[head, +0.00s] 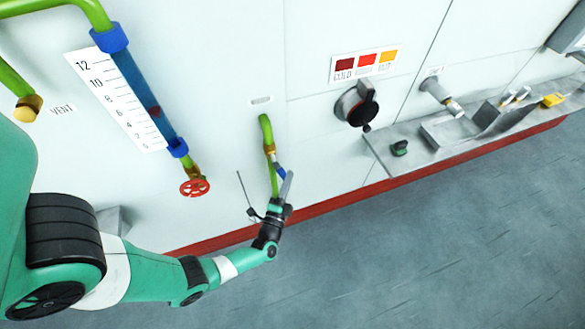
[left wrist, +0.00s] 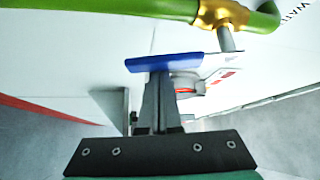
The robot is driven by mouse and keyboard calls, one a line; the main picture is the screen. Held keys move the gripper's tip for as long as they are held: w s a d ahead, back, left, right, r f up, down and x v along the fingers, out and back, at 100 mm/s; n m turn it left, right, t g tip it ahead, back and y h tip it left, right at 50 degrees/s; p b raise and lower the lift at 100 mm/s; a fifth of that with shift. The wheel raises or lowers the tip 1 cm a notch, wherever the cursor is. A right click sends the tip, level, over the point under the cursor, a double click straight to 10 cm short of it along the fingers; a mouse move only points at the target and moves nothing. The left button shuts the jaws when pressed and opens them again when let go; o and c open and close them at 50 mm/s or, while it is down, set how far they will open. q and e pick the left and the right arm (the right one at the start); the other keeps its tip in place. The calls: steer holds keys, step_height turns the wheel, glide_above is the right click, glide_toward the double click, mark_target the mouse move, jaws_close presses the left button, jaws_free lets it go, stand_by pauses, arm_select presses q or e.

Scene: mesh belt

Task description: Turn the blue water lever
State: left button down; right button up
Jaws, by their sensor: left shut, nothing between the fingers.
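The blue water lever (head: 279,170) sits on a brass valve in a green pipe (head: 267,135) on the white wall. In the left wrist view the blue lever (left wrist: 163,62) runs roughly level across the middle, below the brass valve body (left wrist: 222,14). My left gripper (head: 286,183) is shut and empty. Its fingertips (left wrist: 158,78) are right at the lever, touching it or nearly so; I cannot tell which. The fingers are not around the lever. My right gripper is in neither view.
A sight tube (head: 140,92) with a scale and a red handwheel (head: 194,187) are left of the lever. A black knob (head: 361,106) is to the right, then a grey ledge (head: 415,150) with small items. A red kick strip and open floor (head: 400,260) lie below.

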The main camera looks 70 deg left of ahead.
arm_select(q)
steer(key=shift+s+f+m+g+h+p, duration=0.2)
steer(key=shift+s+m+h+p, duration=0.3)
steer(key=shift+p, duration=0.7)
steer(key=shift+s+f+m+g+h+p, duration=0.1)
steer(key=shift+s+m+g+h+p, duration=0.15)
steer(key=shift+s+m+p, duration=0.7)
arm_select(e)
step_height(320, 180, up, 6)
arm_select(q)
steer(key=shift+w, duration=0.45)
steer(key=s+d+p, duration=0.2)
steer(key=d, duration=0.5)
steer(key=shift+s+d, duration=0.25)
steer(key=shift+d, duration=0.1)
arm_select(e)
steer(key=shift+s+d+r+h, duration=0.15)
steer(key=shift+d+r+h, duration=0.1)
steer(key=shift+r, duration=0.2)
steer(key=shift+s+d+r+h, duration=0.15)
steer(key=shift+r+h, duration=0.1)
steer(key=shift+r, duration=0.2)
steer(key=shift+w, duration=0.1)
